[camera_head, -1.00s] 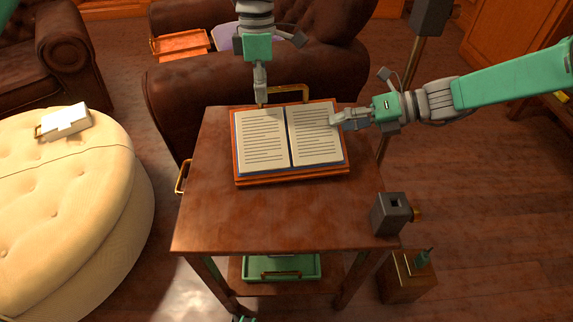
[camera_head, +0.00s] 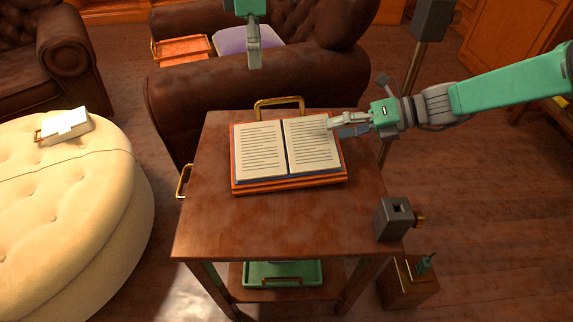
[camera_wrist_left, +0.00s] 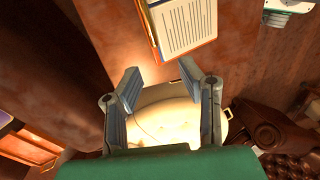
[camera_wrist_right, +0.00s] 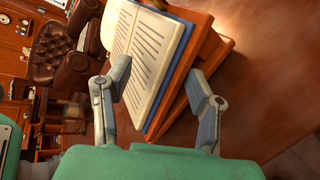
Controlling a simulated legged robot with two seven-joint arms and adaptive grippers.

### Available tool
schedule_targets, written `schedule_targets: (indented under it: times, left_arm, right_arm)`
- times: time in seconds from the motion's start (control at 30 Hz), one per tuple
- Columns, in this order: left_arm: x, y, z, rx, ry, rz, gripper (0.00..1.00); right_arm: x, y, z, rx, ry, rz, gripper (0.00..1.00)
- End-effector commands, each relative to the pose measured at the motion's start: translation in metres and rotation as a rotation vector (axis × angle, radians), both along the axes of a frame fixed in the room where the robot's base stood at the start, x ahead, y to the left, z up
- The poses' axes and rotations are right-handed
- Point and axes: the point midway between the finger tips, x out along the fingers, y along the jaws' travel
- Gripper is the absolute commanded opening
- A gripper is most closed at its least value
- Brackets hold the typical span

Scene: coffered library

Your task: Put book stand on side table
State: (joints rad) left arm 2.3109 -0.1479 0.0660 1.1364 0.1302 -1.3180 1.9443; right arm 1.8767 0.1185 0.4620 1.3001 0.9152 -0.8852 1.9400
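The book stand (camera_head: 290,184) is an orange-brown wooden stand with an open book on it, resting on the wooden side table (camera_head: 280,230), towards its back. A brass handle (camera_head: 279,103) shows behind it. My left gripper (camera_head: 254,66) is raised beyond the stand, apart from it; the left wrist view shows its fingers (camera_wrist_left: 158,75) open and empty. My right gripper (camera_head: 337,127) is at the stand's right edge, one finger overlapping the page. In the right wrist view its fingers (camera_wrist_right: 160,72) are apart, with the book and stand (camera_wrist_right: 215,50) beyond and between them. I cannot tell whether they touch.
A green tray (camera_head: 283,273) is on the lower shelf. A leather armchair (camera_head: 215,95) stands close behind, a cream ottoman (camera_head: 70,220) at left. The tabletop's front is clear.

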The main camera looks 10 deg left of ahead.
Motion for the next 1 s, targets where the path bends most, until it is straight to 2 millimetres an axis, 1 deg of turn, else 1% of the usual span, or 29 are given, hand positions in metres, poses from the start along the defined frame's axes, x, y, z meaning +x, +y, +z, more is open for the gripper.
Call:
schedule_targets:
  times: [0.03, 0.1, 0.2, 0.27, 0.37, 0.47, 0.7, 0.8, 1.0]
  left_arm:
    - [0.002, 0.001, 0.008, -0.002, -0.001, 0.000, 0.34]
    - [0.003, 0.001, 0.017, -0.002, -0.001, 0.000, 0.34]
    - [0.005, 0.001, 0.025, -0.001, 0.001, 0.001, 0.34]
    - [0.005, 0.001, 0.028, -0.001, 0.001, 0.001, 0.34]
    - [0.005, 0.001, 0.029, 0.000, 0.001, 0.001, 0.34]
    - [0.005, 0.001, 0.029, 0.000, 0.001, 0.001, 0.34]
    - [0.005, 0.002, 0.029, 0.000, 0.002, 0.001, 0.34]
    - [0.005, 0.002, 0.028, -0.001, 0.002, 0.001, 0.34]
    - [0.005, 0.002, 0.028, -0.001, 0.002, 0.001, 0.34]
  right_arm:
    - [0.000, 0.001, 0.001, 0.002, 0.000, 0.001, 0.47]
    - [0.000, 0.001, 0.001, 0.002, 0.000, 0.001, 0.47]
    - [0.000, 0.000, 0.001, 0.003, 0.000, 0.001, 0.47]
    - [0.000, -0.002, 0.002, 0.004, -0.001, 0.000, 0.47]
    - [0.002, -0.011, 0.006, 0.002, -0.002, -0.002, 0.47]
    - [0.003, -0.026, 0.013, 0.003, -0.001, -0.004, 0.47]
    - [0.006, -0.072, 0.034, 0.001, -0.002, -0.001, 0.47]
    - [0.007, -0.088, 0.041, 0.000, -0.001, -0.002, 0.47]
    - [0.008, -0.104, 0.048, -0.001, 0.001, 0.000, 0.47]
